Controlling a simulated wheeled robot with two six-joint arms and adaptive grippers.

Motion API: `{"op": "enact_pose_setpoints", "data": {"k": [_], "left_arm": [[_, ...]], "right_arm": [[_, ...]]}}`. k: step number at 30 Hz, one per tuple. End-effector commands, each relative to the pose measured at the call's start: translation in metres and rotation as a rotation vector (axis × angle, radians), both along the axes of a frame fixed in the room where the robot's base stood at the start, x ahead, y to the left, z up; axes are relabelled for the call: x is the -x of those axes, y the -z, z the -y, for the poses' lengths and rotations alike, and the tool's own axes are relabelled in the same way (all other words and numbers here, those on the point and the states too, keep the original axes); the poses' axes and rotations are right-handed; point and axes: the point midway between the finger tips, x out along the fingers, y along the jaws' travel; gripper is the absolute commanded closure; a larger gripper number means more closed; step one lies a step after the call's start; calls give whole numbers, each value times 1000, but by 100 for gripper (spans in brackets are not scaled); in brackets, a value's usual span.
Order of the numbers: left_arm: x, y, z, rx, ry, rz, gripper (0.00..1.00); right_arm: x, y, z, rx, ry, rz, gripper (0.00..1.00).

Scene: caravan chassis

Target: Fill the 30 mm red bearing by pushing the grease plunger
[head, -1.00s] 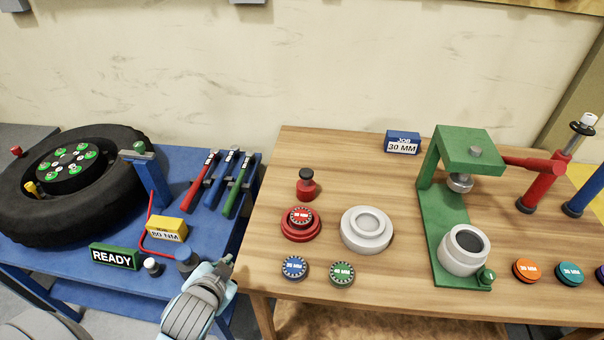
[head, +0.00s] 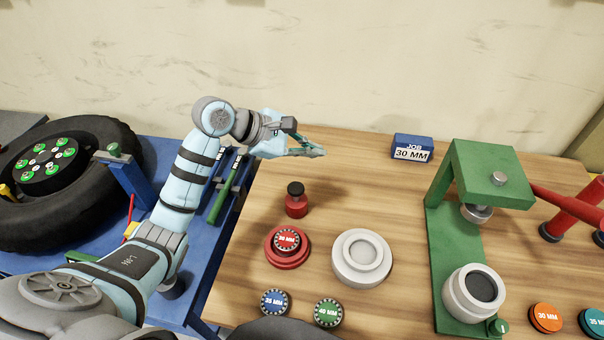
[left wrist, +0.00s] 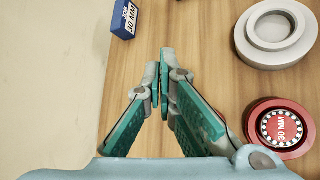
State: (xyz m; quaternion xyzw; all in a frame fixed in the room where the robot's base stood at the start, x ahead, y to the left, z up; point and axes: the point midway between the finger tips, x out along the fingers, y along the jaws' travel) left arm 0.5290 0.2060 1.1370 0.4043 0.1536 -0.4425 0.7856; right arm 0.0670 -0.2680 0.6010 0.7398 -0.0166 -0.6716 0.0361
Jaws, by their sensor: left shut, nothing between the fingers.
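The 30 mm red bearing (head: 286,241) sits on a red round base (head: 288,258) on the wooden table. It also shows at the lower right of the left wrist view (left wrist: 282,128). A red pot with a black knob (head: 296,200), which looks like the grease plunger, stands upright just behind it. My left gripper (head: 318,152) is shut and empty above the table, behind and slightly right of the plunger in the head view. Its closed fingers show in the left wrist view (left wrist: 160,85). The plunger is hidden in the left wrist view. My right gripper is out of view.
A white ring dish (head: 362,257) stands right of the bearing. Blue (head: 274,302) and green (head: 328,312) bearings lie in front. A green press (head: 455,240) stands to the right. A blue job block reading 30 MM (head: 412,148) is at the back.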

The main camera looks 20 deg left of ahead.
Motion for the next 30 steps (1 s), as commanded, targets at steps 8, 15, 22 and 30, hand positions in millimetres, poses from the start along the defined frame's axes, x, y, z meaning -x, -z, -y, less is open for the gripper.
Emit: {"op": "enact_pose_setpoints", "data": {"k": [8, 15, 22, 30], "left_arm": [[6, 11, -39, -156, -25, -52, 100], [7, 12, -41, -152, -30, -53, 100], [7, 29, -39, -151, -27, -53, 100], [7, 69, -38, -149, -25, -54, 100]], "right_arm": [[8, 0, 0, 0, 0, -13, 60], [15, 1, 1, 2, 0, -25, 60], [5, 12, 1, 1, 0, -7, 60], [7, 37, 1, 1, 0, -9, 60]]}}
